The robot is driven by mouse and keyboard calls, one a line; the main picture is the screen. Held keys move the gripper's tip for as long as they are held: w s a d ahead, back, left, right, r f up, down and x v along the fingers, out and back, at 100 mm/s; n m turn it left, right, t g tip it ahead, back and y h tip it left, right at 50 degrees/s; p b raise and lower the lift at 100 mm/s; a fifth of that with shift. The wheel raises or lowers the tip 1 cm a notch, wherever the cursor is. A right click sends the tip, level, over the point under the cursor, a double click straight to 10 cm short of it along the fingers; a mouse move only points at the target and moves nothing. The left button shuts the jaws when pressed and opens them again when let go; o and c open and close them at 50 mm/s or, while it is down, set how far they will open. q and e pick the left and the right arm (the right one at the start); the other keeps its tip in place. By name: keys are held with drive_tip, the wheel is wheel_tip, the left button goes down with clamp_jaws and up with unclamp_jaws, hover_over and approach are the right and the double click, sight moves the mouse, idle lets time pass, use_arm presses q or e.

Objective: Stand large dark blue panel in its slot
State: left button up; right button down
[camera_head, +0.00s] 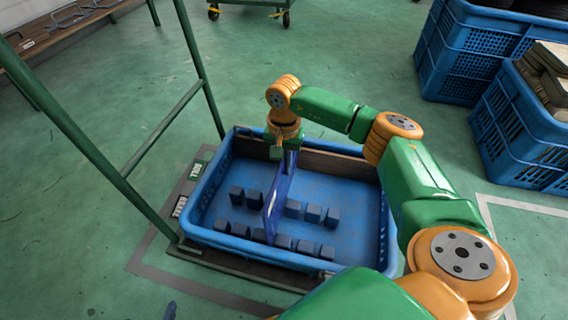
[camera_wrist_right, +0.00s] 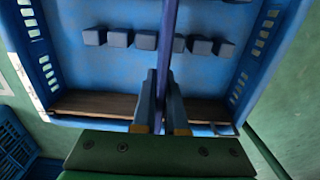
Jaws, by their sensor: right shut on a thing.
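The large dark blue panel (camera_head: 280,187) is upright inside the blue tray (camera_head: 389,225), edge-on to the wrist camera. My right gripper (camera_head: 286,152) is shut on its far end, near the tray's back wall. In the right wrist view the two fingers (camera_wrist_right: 162,92) lie on either side of the panel (camera_wrist_right: 168,32). Its near part stands between dark blue blocks, with a block (camera_head: 254,199) on its left and a block (camera_head: 292,208) on its right. I cannot tell whether its bottom edge touches the tray floor. My left gripper is out of view.
Two rows of small dark blocks rise from the tray floor, the front row (camera_head: 305,247) near the front wall. A wooden strip (camera_head: 335,163) runs along the back. A green metal frame (camera_head: 165,129) stands left. Blue crates (camera_head: 483,62) stand at the upper right.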

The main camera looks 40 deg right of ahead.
wheel_tip(320, 180, down, 4)
drive_tip(key=shift+r+b, duration=0.1)
drive_tip(key=shift+b, duration=1.15)
drive_tip(key=c, duration=0.9)
unclamp_jaws()
wheel_tip(320, 180, up, 7)
drive_tip(key=p, duration=0.3)
